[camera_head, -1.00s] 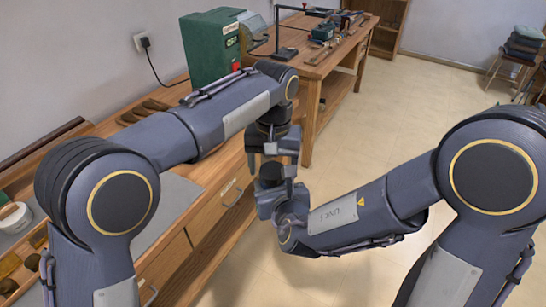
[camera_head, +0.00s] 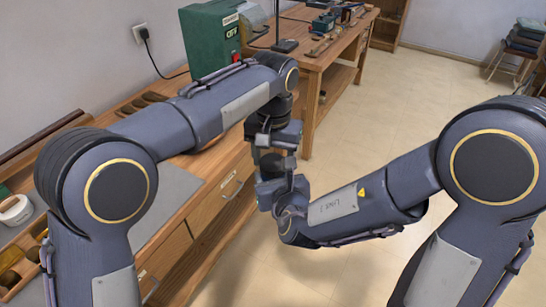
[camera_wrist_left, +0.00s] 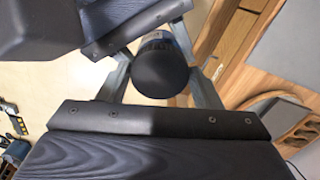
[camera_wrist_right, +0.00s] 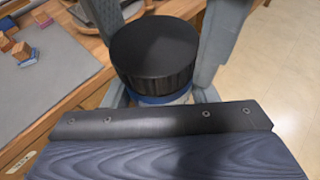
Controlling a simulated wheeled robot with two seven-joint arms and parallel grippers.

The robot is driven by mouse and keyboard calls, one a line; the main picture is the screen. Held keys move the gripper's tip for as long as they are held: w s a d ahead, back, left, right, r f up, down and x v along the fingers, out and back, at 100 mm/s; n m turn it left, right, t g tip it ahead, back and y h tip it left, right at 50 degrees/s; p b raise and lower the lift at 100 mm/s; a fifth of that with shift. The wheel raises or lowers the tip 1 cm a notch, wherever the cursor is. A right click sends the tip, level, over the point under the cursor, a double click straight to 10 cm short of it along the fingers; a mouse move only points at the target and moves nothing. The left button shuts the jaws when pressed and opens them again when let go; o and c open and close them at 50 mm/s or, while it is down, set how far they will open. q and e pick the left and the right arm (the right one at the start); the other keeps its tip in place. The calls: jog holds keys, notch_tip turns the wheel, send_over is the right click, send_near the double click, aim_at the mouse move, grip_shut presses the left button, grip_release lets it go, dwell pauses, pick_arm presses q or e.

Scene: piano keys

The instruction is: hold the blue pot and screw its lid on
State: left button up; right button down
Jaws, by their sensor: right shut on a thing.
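The blue pot (camera_wrist_right: 165,99) shows as a blue band under a dark round lid (camera_wrist_right: 155,50) in the right wrist view. My right gripper (camera_wrist_right: 165,75) is shut on the pot, one finger on each side. The lid sits on top of the pot; I cannot tell how tightly it is screwed. In the left wrist view the lid (camera_wrist_left: 160,72) lies between the fingers of my left gripper (camera_wrist_left: 163,85), which look open around it. In the head view my left gripper (camera_head: 273,135) is just above my right gripper (camera_head: 283,186), with the dark lid (camera_head: 271,162) between them.
A wooden workbench (camera_head: 222,190) with a grey mat (camera_head: 180,190) runs along the left. A green machine (camera_head: 212,42) stands on its far part. Several small blocks (camera_wrist_right: 22,50) lie on the mat. The floor (camera_head: 340,150) to the right is clear.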

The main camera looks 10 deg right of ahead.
pick_arm(q)
jog(key=o, duration=0.4)
notch_tip(320, 180, up, 12)
dwell(0.5)
jog(key=shift+a, duration=0.1)
dwell(0.4)
